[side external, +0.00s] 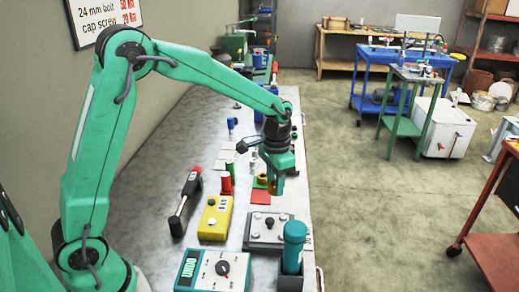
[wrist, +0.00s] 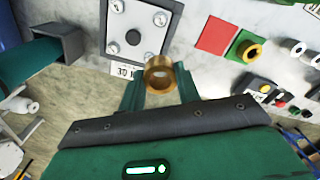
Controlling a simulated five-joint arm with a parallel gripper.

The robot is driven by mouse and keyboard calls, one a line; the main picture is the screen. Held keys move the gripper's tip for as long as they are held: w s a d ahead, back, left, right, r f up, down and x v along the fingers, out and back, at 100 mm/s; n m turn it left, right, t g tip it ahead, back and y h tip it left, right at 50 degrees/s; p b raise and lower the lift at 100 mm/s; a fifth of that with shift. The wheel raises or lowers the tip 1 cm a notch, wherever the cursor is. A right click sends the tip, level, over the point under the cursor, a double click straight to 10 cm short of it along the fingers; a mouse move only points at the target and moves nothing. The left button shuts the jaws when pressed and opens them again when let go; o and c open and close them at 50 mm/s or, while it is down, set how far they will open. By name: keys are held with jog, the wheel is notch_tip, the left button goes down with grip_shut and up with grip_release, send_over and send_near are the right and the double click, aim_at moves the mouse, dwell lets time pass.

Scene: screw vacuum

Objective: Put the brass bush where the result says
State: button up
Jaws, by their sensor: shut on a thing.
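My gripper (side external: 277,180) is above the right part of the bench in the side view. In the wrist view its two green fingers (wrist: 160,90) are shut on a brass bush (wrist: 160,73), a ring with an open bore. The bush also shows below the fingers in the side view (side external: 276,187). A red square (wrist: 216,34) and a green block with a brass ring on it (wrist: 243,47) lie to the right in the wrist view. A teal instrument (side external: 214,271) with a dial and a lit green display stands at the front; its characters are hard to read.
A grey plate with a black knob and bolts (side external: 266,231) lies near the gripper. A teal cylinder (side external: 294,233) stands in a dark holder by the bench edge. A yellow box (side external: 214,217) and a red-and-black tool (side external: 186,203) lie to the left.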

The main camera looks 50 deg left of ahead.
send_over(261, 196)
notch_tip(261, 196, down, 7)
jog(key=shift+f, duration=2)
jog(key=shift+f, duration=0.15)
jog(key=o, duration=1.1)
jog(key=shift+s, duration=0.1)
notch_tip(261, 196, up, 12)
jog(key=shift+r, duration=0.15)
jog(key=shift+d+r, duration=0.1)
